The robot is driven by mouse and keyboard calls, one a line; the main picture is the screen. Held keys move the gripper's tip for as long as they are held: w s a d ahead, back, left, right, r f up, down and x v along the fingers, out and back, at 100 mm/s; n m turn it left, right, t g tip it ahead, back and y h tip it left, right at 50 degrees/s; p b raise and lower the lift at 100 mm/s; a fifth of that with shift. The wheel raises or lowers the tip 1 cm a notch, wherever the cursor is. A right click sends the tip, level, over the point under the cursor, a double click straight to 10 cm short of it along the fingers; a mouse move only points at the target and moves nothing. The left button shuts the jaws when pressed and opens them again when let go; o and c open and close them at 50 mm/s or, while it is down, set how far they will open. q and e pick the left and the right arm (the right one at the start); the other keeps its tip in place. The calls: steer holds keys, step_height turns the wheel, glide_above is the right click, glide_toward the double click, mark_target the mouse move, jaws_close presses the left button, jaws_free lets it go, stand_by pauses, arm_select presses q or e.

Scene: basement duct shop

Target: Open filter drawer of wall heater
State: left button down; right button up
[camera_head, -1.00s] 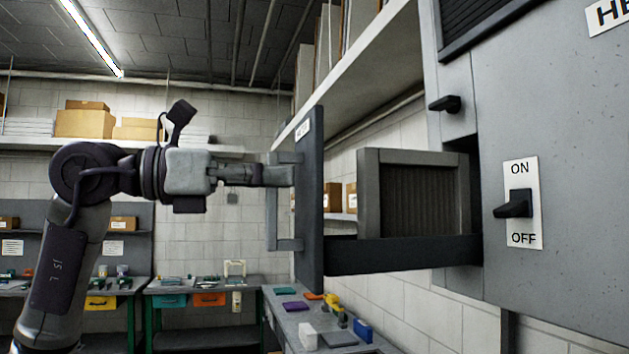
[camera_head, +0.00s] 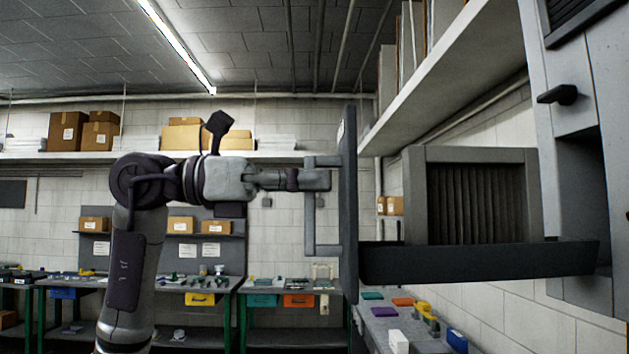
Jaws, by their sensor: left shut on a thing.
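The wall heater (camera_head: 585,90) is a grey cabinet at the right edge. Its filter drawer (camera_head: 470,264) stands pulled far out to the left, with a dark front panel (camera_head: 348,210) and a pleated filter (camera_head: 478,204) upright in it. The drawer's slot in the cabinet is open and dark. My left gripper (camera_head: 322,179) is shut on the drawer's vertical grey handle (camera_head: 309,215), near its upper end. My right gripper is not in view.
A dark knob (camera_head: 557,94) sits on the heater above the slot. A shelf (camera_head: 450,75) runs along the right wall. A workbench (camera_head: 378,325) with small items stands below the drawer; more benches line the back wall.

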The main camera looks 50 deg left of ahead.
arm_select(q)
steer(key=c, duration=1.2)
jaws_free()
steer(key=shift+o, duration=0.2)
steer(key=v, duration=1.2)
steer(key=shift+a, duration=0.1)
